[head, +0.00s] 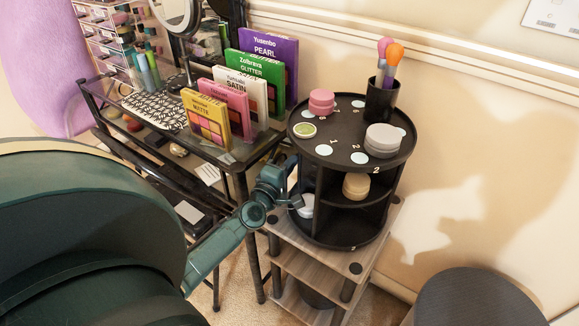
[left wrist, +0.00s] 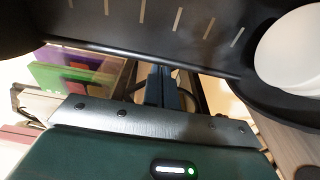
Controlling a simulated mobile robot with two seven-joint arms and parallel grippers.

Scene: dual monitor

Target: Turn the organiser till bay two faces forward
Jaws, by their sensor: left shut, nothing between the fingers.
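The organiser (head: 335,160) is a black round two-tier stand with a top tray, a lower shelf and upright dividers. White numerals 1 and 2 show near the front of its top, and another 2 shows on the front rim. In the left wrist view its dark surface (left wrist: 110,25) with pale tick marks fills the top. My left gripper (head: 288,196) is shut and empty at the organiser's left side, between the tiers. I cannot tell whether it touches a divider. My right gripper is not in view.
The organiser holds a brush cup (head: 382,103), a pink jar (head: 321,102), a white jar (head: 383,139) and a beige jar (head: 356,186). It stands on a small wooden shelf unit (head: 290,262). Palettes (head: 262,60) on a glass desk are close left; the wall is behind.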

